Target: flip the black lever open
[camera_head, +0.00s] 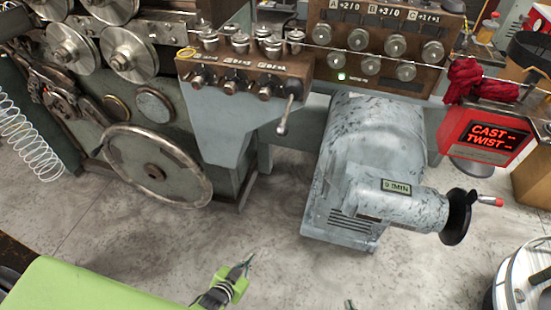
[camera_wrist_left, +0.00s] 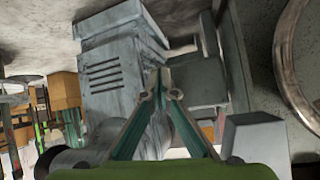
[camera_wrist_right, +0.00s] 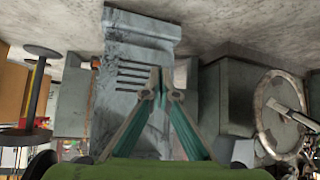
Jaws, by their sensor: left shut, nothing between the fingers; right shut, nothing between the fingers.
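A dark lever (camera_head: 287,115) hangs down from the right end of the brown roller block (camera_head: 245,68) in the head view. It looks grey-black with a rounded end, and it is the likeliest black lever. My left gripper (camera_head: 247,262) is low over the floor in front of the machine, well apart from the lever. It is shut and empty, also in the left wrist view (camera_wrist_left: 161,84). My right gripper (camera_head: 348,304) shows only a tip at the bottom edge in the head view. In the right wrist view (camera_wrist_right: 162,84) it is shut and empty.
A grey motor housing (camera_head: 372,150) with a black handwheel (camera_head: 459,217) stands right of the lever. Bare floor (camera_head: 270,225) lies between the grippers and machine.

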